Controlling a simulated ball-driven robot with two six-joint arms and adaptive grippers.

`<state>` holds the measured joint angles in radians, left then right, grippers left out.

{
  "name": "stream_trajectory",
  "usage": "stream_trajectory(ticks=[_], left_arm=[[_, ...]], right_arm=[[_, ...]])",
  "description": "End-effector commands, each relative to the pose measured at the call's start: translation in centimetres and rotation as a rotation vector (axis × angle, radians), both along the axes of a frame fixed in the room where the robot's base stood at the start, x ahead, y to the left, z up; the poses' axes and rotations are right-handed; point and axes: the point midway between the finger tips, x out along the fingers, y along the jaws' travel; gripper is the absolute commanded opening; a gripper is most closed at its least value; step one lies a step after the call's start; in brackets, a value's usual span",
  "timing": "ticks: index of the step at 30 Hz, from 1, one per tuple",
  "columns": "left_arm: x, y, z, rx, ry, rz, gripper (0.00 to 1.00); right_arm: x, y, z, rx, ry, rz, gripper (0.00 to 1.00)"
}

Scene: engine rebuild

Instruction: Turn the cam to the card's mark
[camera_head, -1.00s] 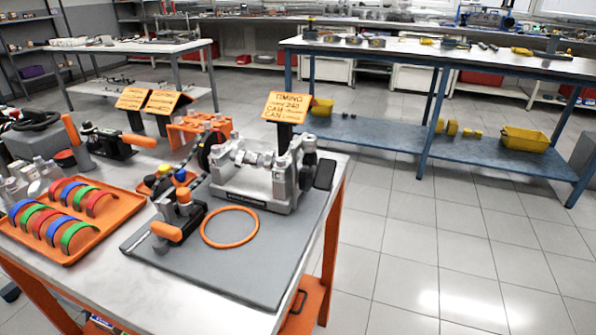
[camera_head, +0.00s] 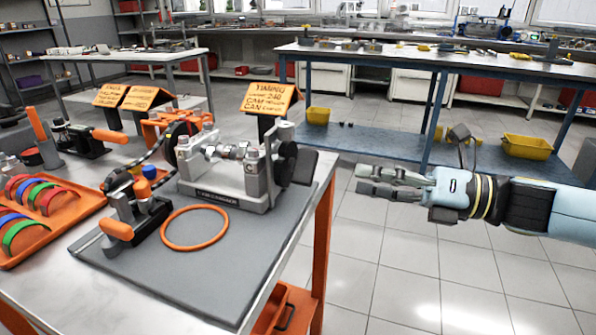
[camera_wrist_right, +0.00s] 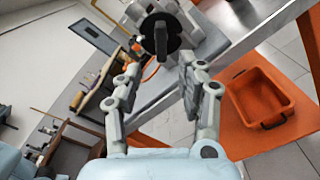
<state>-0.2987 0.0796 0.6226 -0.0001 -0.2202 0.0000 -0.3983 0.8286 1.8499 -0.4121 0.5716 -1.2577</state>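In the right wrist view, a black disc (camera_wrist_right: 160,38) shows beyond the fingers, end-on. Which part is the cam, and any mark on it, I cannot tell. My right gripper (camera_head: 360,180) is open and empty, right of the fixture and apart from it. My left gripper is out of view.
An orange ring (camera_head: 194,228) and an orange-handled tool (camera_head: 132,222) lie on the grey mat (camera_head: 200,280). An orange tray (camera_head: 80,215) holds coloured arcs at left. An orange bin (camera_wrist_right: 262,98) sits low beside the bench. Free floor lies right of the bench.

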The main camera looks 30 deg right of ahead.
Motion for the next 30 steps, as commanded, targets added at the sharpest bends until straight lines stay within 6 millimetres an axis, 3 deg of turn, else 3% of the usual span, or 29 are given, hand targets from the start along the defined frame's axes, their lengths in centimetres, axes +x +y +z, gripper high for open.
stream_trajectory(ticks=[13, 22, 30], left_arm=[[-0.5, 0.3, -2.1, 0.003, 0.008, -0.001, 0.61], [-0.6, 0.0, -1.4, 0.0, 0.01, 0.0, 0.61], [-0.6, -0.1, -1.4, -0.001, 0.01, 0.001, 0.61]], right_arm=[[4.2, 3.6, -0.1, 0.006, -0.004, -0.006, 0.39], [7.2, 6.3, 0.1, 0.007, -0.002, -0.006, 0.39], [8.1, 7.1, -0.1, 0.003, 0.002, -0.005, 0.39]])
